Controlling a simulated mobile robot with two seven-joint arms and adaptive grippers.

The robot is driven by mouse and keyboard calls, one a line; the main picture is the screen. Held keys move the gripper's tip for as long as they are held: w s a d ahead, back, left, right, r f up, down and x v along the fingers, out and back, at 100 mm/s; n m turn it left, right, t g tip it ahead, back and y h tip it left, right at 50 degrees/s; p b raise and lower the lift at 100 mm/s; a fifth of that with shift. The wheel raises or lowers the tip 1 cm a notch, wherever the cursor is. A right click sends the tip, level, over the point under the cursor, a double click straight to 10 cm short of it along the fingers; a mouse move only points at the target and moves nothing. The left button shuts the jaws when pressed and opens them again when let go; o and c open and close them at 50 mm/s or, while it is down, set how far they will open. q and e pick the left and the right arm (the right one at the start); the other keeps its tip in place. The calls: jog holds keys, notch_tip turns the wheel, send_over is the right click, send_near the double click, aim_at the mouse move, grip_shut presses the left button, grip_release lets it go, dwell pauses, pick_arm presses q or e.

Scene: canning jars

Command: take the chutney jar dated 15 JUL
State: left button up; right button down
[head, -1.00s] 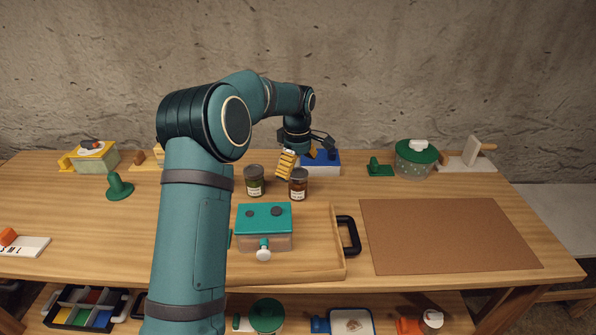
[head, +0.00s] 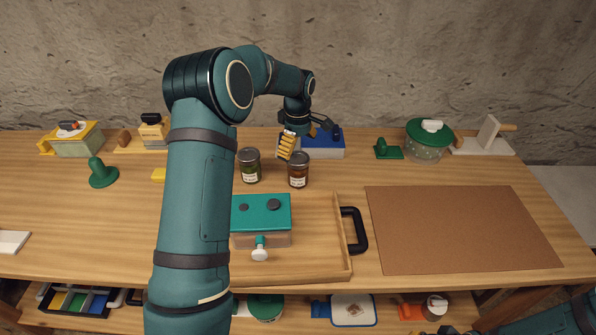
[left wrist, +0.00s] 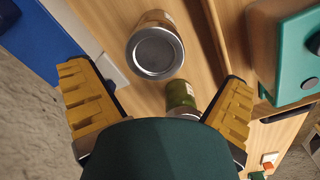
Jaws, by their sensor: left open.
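Two small lidded jars with white labels stand upright on the table in the head view: a green-filled jar (head: 249,168) and, to its right, a red-brown jar (head: 298,172). The label dates are too small to read. My left gripper (head: 300,136) is open and empty, just behind the jars, with a yellow finger near the gap between them. In the left wrist view, the red-brown jar (left wrist: 155,48) lies beyond and between the open fingers (left wrist: 157,78). The green jar (left wrist: 181,95) is near the right finger, partly hidden.
A teal-lidded box (head: 262,212) sits in a wooden tray (head: 315,262) in front of the jars. A blue box (head: 324,146) stands close behind the gripper. A brown mat (head: 460,230) lies clear at right. My left arm hides part of the table.

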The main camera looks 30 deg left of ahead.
aim_at(297, 157)
pick_arm(q)
jog(key=shift+w+a+f+b, duration=0.15)
jog(key=shift+w+f+b, duration=0.05)
jog(key=shift+f, duration=1.55)
jog(key=shift+w+a+f+b, duration=0.1)
jog(key=shift+w+f+b, duration=0.05)
jog(key=shift+f, duration=1.6)
jog(key=shift+r, duration=0.1)
jog(key=c, duration=1.2)
